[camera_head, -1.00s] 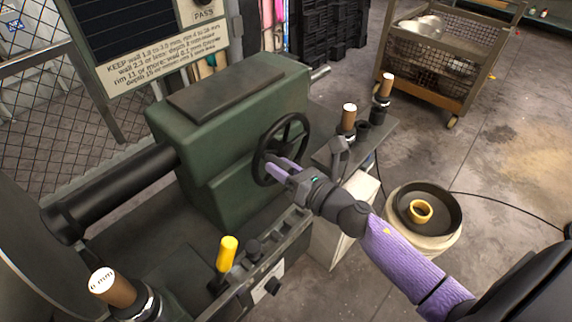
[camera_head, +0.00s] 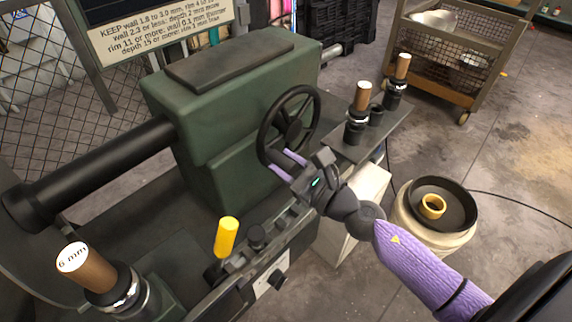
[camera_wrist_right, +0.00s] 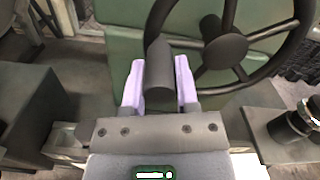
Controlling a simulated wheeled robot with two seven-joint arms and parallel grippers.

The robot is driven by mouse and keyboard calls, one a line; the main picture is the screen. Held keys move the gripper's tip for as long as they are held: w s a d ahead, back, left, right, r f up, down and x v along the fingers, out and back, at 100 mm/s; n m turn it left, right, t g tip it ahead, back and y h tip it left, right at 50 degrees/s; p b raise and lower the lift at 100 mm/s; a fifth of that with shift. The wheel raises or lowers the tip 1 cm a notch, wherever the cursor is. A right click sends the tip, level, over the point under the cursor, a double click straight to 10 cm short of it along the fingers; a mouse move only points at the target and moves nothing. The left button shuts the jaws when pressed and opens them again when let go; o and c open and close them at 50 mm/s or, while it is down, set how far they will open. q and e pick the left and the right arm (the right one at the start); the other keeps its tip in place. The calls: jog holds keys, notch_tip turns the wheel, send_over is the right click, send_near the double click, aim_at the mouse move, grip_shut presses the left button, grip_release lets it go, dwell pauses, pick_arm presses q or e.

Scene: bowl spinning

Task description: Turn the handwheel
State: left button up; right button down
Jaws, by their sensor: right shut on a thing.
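The black spoked handwheel (camera_head: 290,125) is on the front face of the green machine housing. My right gripper (camera_head: 285,160) is at its lower rim, reaching in from the lower right. In the right wrist view, the handwheel hub (camera_wrist_right: 226,52) is right of the gripper (camera_wrist_right: 160,82). Its two pale purple fingers straddle the wheel's dark cylindrical handle (camera_wrist_right: 159,68) and are shut on it. The handle is mostly hidden in the head view. My left gripper is not in view.
Brown-topped posts (camera_head: 361,97) stand on a shelf right of the wheel. A bucket (camera_head: 440,215) holding a yellow ring and a wire cart (camera_head: 445,55) are further right.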

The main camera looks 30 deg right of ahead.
jog(key=shift+s+f, duration=0.15)
jog(key=shift+f, duration=0.45)
jog(key=shift+c, duration=1.8)
grip_release()
jog(key=shift+r, duration=0.2)
jog(key=b+v, duration=0.3)
jog(key=v, duration=0.6)
jog(key=shift+s+d, duration=0.15)
jog(key=shift+s, duration=0.2)
jog(key=shift+r, duration=0.1)
